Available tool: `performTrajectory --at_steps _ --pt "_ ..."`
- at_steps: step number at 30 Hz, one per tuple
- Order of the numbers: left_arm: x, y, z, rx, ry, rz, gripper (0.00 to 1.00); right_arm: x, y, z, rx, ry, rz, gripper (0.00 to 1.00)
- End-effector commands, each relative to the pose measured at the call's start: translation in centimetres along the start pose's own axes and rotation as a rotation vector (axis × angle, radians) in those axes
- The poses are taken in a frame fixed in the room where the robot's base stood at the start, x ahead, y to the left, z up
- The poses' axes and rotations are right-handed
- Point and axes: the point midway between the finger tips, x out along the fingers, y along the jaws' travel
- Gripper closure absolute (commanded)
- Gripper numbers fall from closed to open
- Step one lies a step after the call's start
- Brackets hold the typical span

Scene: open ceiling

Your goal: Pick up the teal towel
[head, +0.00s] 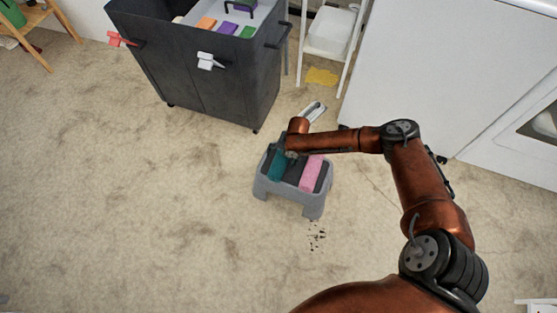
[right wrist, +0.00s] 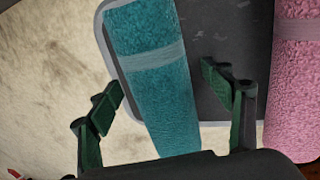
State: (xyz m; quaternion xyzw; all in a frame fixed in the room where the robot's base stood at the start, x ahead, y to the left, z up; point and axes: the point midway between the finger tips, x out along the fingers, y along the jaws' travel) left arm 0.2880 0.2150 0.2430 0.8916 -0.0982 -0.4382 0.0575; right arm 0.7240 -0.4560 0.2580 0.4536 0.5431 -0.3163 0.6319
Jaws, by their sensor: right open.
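The teal towel (head: 279,167) is rolled with a pale band and lies on the left half of a grey step stool (head: 293,194). In the right wrist view the teal towel (right wrist: 157,75) runs lengthwise between my open fingers. My right gripper (right wrist: 163,95) is open and empty, with one finger on each side of the towel; I cannot tell whether they touch it. In the head view my right arm covers the towel's far end and most of the gripper (head: 290,154). My left gripper is not in view.
A pink rolled towel (head: 311,173) lies beside the teal one, right of my right finger in the wrist view (right wrist: 296,80). A dark cart (head: 215,85) stands behind the stool. White appliances (head: 430,60) stand at right. The floor left of the stool is clear.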

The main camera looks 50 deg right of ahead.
Motion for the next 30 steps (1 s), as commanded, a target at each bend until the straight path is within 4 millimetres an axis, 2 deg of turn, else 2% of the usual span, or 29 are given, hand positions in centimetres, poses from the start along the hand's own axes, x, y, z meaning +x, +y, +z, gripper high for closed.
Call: performTrajectory --at_steps 5,26,30 --pt "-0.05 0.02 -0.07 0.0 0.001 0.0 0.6 -0.14 0.05 0.05 0.0 -0.001 0.001 0.27" --pt "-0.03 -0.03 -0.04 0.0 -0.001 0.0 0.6 -0.1 -0.03 0.05 0.001 -0.001 0.0 0.75" --pt "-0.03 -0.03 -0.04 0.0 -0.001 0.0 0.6 -0.11 -0.01 0.06 0.001 -0.001 0.0 0.75"
